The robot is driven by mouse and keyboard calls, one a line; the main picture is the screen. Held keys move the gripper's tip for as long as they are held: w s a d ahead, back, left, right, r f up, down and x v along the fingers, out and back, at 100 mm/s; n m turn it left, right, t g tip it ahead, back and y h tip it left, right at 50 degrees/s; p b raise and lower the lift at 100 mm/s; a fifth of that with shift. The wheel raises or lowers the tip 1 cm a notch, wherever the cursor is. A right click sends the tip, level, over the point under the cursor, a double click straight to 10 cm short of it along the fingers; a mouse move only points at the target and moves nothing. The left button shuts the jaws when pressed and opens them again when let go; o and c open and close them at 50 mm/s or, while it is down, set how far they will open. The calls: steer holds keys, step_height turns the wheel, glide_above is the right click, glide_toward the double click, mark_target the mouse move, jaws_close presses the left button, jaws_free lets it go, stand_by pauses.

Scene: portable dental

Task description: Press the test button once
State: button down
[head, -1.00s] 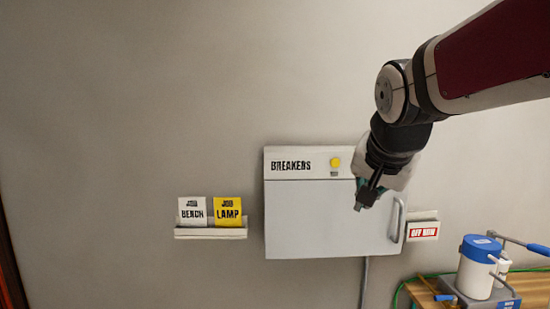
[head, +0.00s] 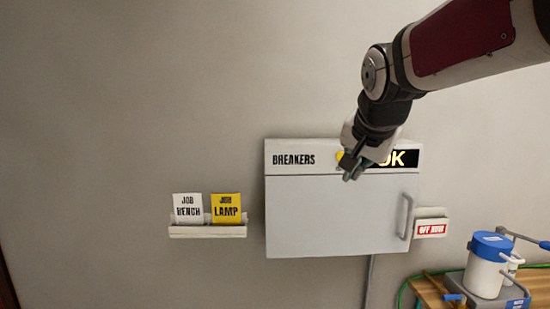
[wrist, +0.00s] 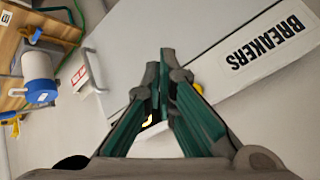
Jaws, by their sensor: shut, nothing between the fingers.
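The breaker box (head: 335,215) is a pale grey wall cabinet marked BREAKERS; its door is shut. A yellow round button (head: 340,156) on its top strip is mostly hidden behind my gripper. A yellow bit of it shows beside the fingers in the wrist view (wrist: 198,88). My gripper (head: 348,176) is shut and empty, in front of the strip with its tips just below the button. Its shut fingers fill the middle of the wrist view (wrist: 166,56). I cannot tell whether it touches the button. A black display (head: 404,158) right of it shows a lit OK, partly covered.
A ledge (head: 207,232) left of the box holds a white card (head: 188,209) and a yellow LAMP card (head: 226,208). A red-and-white sign (head: 432,229) and the door handle (head: 406,216) are at right. A blue-lidded canister (head: 488,265) stands lower right.

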steer(key=w+b, duration=0.2)
steer(key=w, duration=0.5)
steer(key=shift+w, duration=0.15)
stand_by(1.3)
steer(key=shift+w+b, duration=0.4)
steer(key=shift+w, duration=0.05)
steer(key=shift+w, duration=0.45)
stand_by(0.6)
steer(key=shift+s, duration=0.9)
steer(key=shift+s, duration=0.1)
steer(key=s, duration=0.4)
steer(key=shift+s+p, duration=0.4)
